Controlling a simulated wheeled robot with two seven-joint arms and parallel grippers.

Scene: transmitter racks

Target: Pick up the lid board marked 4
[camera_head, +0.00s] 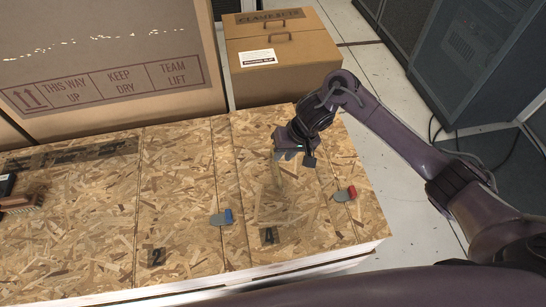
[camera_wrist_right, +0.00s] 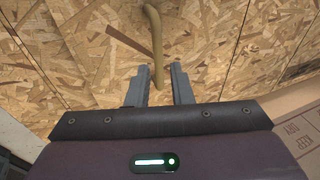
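The lid board marked 4 (camera_head: 262,205) is an OSB panel at the right part of the crate top, with a dark 4 near its front edge. A tan, curved handle (camera_wrist_right: 155,40) stands out on the board in the right wrist view; in the head view it shows just below my gripper (camera_head: 277,178). My right gripper (camera_head: 284,155) is over the back half of this board.
The board marked 2 (camera_head: 180,210) is to the left. Large cartons (camera_head: 110,70) and a smaller box (camera_head: 280,70) stand behind. A brush (camera_head: 20,204) lies far left.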

